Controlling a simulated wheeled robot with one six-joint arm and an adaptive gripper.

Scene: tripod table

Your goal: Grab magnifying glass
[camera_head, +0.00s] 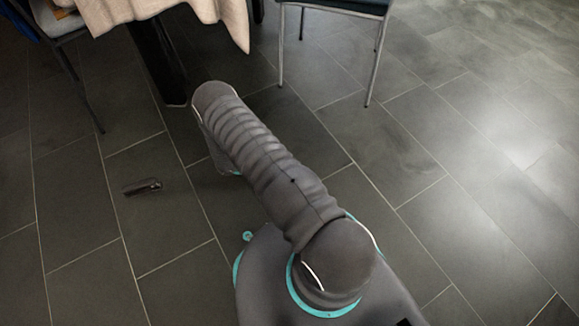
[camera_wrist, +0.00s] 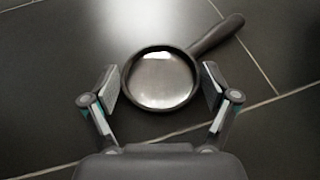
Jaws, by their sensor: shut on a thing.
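The magnifying glass (camera_wrist: 162,82) shows in the wrist view, with a dark round rim and a dark handle (camera_wrist: 217,35) that points up and right. Its lens is bright with reflected light. My gripper (camera_wrist: 161,87) has one finger on each side of the round rim and is shut on it. The dark tiled floor is behind it; I cannot tell whether the glass touches the floor. In the head view my arm hides the gripper and the magnifying glass.
A small dark object (camera_head: 143,187) lies on the floor left of my arm. A table with a cream cloth (camera_head: 170,12) and a dark leg (camera_head: 158,60) stands at the back. A chair (camera_head: 335,8) with thin metal legs is to its right. The floor at right is clear.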

